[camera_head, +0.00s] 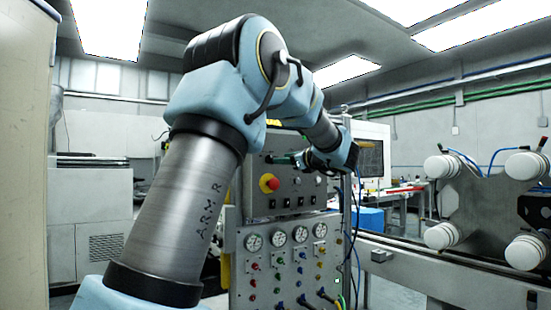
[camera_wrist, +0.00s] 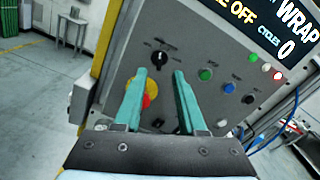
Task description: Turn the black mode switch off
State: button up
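A black rotary knob (camera_wrist: 159,58) with small markings around it sits on the grey control panel, ahead of and between my fingertips in the wrist view. It looks like the mode switch, but its label is too small to read. My gripper (camera_wrist: 159,72) is open, its two teal fingers apart on either side of the knob's line, with no clear contact. In the head view my gripper (camera_head: 288,159) is at the upper part of the control panel (camera_head: 256,168), and the knob is hidden there.
A red and yellow emergency stop (camera_wrist: 148,100) is partly behind my left finger. A green button (camera_wrist: 205,74), a blue button (camera_wrist: 229,87) and a smaller black knob (camera_wrist: 248,99) lie to the right. A display (camera_wrist: 270,25) above reads "WRAP", "OFF" and "CYCLES 0". Gauges (camera_head: 277,237) sit below.

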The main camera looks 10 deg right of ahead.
aim_at(272, 159)
jog(key=p+x, duration=0.1)
jog(key=x, duration=0.4)
jog(key=shift+w+a, duration=0.2)
jog(key=shift+w, duration=0.15)
jog(key=shift+c, duration=0.2)
grip_shut()
